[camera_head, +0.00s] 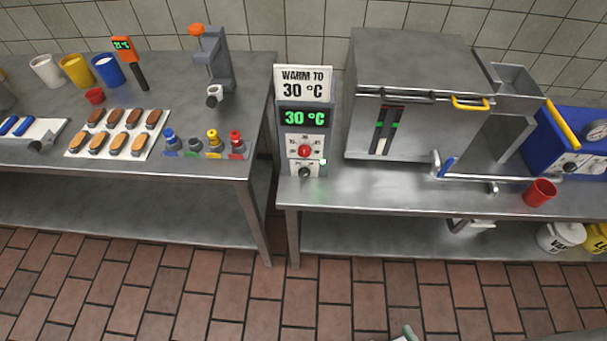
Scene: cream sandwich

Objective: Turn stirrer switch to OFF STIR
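A grey control box (302,135) stands at the left end of the right-hand steel table. Its display (303,118) reads 30 °C in green, and the sign (303,84) on top reads WARM TO 30 °C. A red knob (304,151) sits on its white dial face. Below it is a smaller dark knob or switch (304,171), possibly the stirrer switch; its labels and setting are too small to read. A small green light shows beside it. My gripper is not recognisable in view; only a small pale part, probably of my arm, shows at the bottom edge.
A large steel machine (408,60) stands right of the box, with a pipe, a red cup (539,192) and a blue unit (575,150) beyond. The left table (200,170) holds bottles and a tray. Tiled floor in front of both tables is clear.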

